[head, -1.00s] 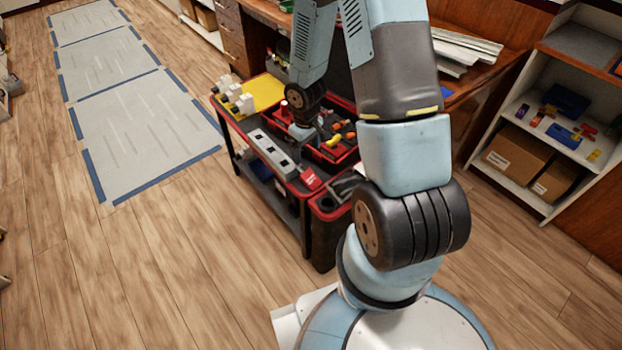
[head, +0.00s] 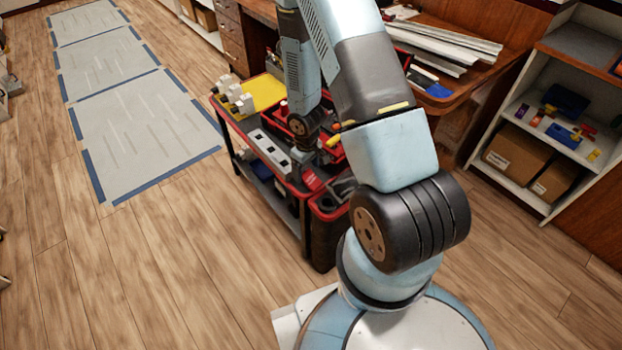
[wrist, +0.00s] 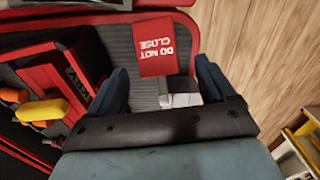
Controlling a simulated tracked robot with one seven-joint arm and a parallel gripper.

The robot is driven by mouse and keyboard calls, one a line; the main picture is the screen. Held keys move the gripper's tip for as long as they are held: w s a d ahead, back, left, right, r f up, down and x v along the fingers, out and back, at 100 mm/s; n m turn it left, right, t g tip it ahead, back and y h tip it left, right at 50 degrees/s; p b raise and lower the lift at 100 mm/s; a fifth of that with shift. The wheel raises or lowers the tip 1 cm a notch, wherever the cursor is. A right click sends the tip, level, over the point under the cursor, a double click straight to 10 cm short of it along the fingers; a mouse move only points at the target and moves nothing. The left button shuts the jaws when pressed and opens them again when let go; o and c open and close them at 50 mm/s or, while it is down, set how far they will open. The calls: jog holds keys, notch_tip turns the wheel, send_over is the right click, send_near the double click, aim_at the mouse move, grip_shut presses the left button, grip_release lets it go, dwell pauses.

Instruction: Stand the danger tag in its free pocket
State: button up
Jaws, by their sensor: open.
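The danger tag (wrist: 158,45) is a red plate lettered "DO NOT CLOSE", upside down in the wrist view, with a pale grey block at its near end. It is on the grey ribbed top of the cart; in the head view the red tag (head: 312,180) shows at the cart's near end. My gripper (wrist: 163,82) is open, its two dark blue fingers apart on either side of the pale block, with no clear grip on it. In the head view my gripper (head: 301,166) is just above the tag, fingertips unclear. A pale strip with dark openings (head: 270,150) lies along the cart's left side; which pocket is free is unclear.
A red tray (wrist: 35,65) with yellow- and orange-handled tools lies left of my gripper in the wrist view. White blocks (head: 235,98) stand on the cart's yellow far end. A desk (head: 455,85) with metal strips is behind. Floor left of the cart is open.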

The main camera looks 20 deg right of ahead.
aim_at(308, 174)
jog(key=shift+d+f, duration=0.15)
jog(key=shift+f, duration=2.3)
jog(key=shift+c, duration=0.4)
jog(key=c, duration=1.1)
jog(key=shift+o, duration=0.2)
jog(key=shift+r, duration=0.1)
